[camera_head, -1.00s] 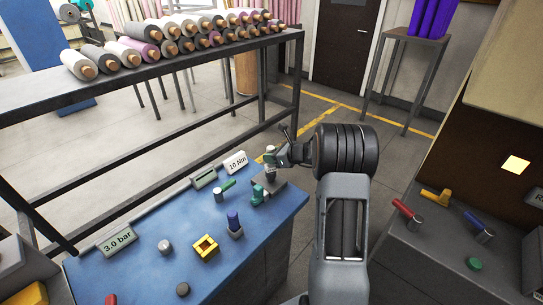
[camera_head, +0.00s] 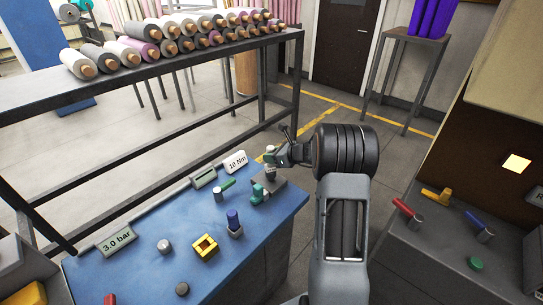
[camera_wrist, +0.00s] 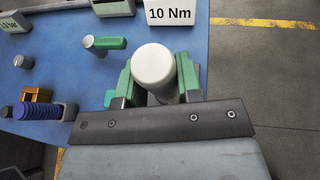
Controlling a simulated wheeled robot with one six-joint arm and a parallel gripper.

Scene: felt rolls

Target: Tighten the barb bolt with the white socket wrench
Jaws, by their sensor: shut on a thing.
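My gripper (camera_head: 270,160) is at the far right corner of the blue table. Its green-padded jaws (camera_wrist: 158,82) are shut on the white socket wrench (camera_wrist: 154,66), seen in the wrist view as a round white top with a body below. In the head view, the white wrench (camera_head: 270,151) stands roughly upright in the jaws, over a grey block (camera_head: 285,187). A teal fitting (camera_head: 257,194) sits beside that block, just below and left of the gripper. The barb bolt cannot be made out clearly; the wrench's lower end is hidden in the wrist view.
A white 10 Nm sign (camera_head: 236,162) stands behind the gripper. Right, a grey bench (camera_head: 405,250) holds red- and blue-handled tools.

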